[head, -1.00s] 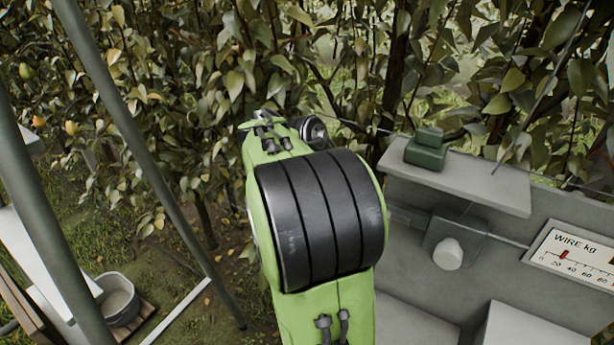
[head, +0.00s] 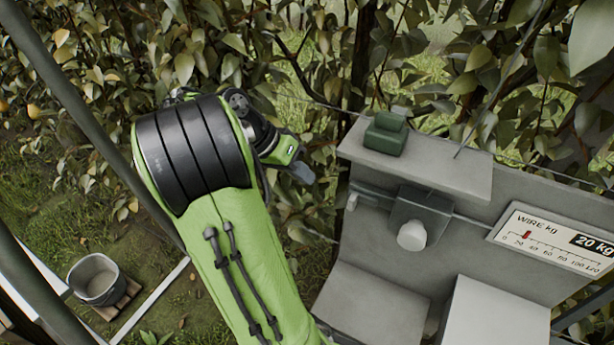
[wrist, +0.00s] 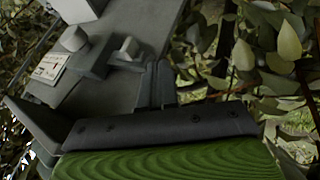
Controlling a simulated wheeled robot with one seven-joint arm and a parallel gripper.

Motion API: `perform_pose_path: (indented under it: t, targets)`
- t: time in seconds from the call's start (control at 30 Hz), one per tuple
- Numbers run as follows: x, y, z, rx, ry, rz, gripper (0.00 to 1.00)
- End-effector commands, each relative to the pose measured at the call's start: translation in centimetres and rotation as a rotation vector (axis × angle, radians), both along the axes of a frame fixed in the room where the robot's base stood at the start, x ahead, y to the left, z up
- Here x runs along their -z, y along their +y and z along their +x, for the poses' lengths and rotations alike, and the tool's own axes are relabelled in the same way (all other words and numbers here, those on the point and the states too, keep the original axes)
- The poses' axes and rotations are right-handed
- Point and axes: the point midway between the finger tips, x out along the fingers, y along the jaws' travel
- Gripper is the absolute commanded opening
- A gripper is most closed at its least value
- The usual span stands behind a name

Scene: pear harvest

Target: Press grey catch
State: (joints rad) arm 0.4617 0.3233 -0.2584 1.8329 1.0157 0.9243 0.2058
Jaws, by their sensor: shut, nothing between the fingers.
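A small light grey tab (head: 352,201) sticks out at the left end of the bar beside the grey box on the panel; it looks like the grey catch, though I cannot be sure. What looks like the same tab shows in the wrist view (wrist: 129,47). My gripper (head: 303,172) is left of the panel in the head view, partly hidden behind my wrist. In the wrist view its dark fingers (wrist: 155,82) are together and empty, just below the tab in the picture. I see no clear contact.
The grey box (head: 421,211) carries a white knob (head: 411,236). A green block (head: 386,133) sits on the ledge (head: 440,172) above. A gauge plate (head: 555,240) reads "WIRE kg" and "20 kg". Branches crowd behind my gripper. A bucket (head: 93,280) stands lower left.

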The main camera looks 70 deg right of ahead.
Motion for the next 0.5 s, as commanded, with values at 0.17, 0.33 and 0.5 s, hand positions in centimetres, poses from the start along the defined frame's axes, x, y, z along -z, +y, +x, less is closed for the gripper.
perform_pose_path:
  t: [0.17,0.33,0.5]
  targets:
    - [3.8,-1.3,-2.2,0.004,0.001,0.003,0.0]
    - [5.4,-2.0,-4.5,0.004,-0.002,0.001,0.0]
    - [5.3,-1.8,-6.7,0.002,-0.001,0.001,0.0]
